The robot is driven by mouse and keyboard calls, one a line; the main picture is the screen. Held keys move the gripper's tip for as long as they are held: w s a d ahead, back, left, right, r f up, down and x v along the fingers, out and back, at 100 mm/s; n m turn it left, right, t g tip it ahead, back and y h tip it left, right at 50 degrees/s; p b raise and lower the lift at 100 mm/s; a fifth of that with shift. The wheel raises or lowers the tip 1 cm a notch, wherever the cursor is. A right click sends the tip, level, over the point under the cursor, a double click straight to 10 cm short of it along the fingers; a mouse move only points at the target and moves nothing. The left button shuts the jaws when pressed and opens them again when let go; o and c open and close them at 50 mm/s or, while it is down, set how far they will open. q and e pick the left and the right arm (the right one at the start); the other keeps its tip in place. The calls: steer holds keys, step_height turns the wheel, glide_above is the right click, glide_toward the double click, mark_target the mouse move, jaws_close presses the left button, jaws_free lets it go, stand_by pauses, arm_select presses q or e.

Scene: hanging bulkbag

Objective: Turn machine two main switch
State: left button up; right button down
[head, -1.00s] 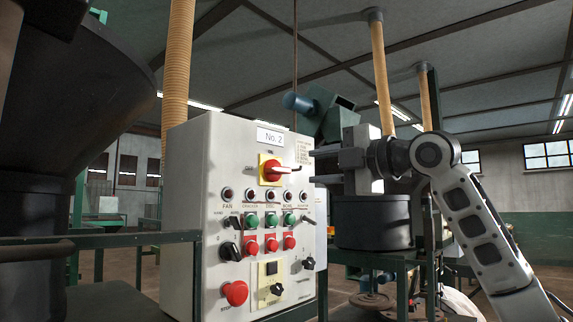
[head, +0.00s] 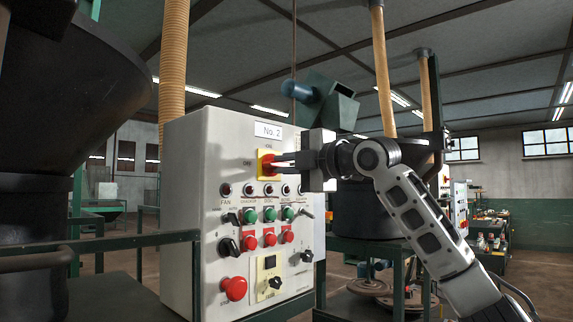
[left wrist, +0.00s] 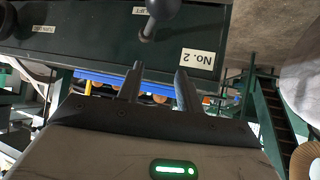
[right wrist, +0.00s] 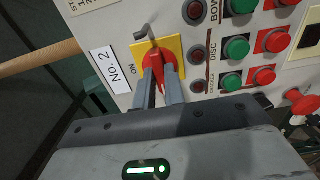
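The main switch is a red rotary handle on a yellow plate (head: 264,161) near the top of the grey No. 2 control panel (head: 190,200). My right gripper (head: 284,162) comes in from the right at the switch. In the right wrist view, the red handle (right wrist: 153,58) sits between the two close fingers of the right gripper (right wrist: 158,84), which appear shut on it. The fingers hide part of the handle. My left gripper (left wrist: 158,82) is outside the head view. In the left wrist view its fingers are apart and empty, below a dark green panel marked No. 2 (left wrist: 199,62).
Below the switch are indicator lamps, green and red buttons, black selector knobs and a red stop button (head: 234,288). A dark hopper (head: 75,85) and green rail (head: 130,240) stand left.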

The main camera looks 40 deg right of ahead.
stand_by(0.3)
steer(key=shift+m, duration=0.3)
steer(key=m, duration=0.2)
steer(key=shift+m, duration=0.4)
steer(key=m, duration=0.9)
steer(key=shift+m, duration=0.4)
steer(key=m, duration=0.4)
steer(key=shift+m, duration=0.3)
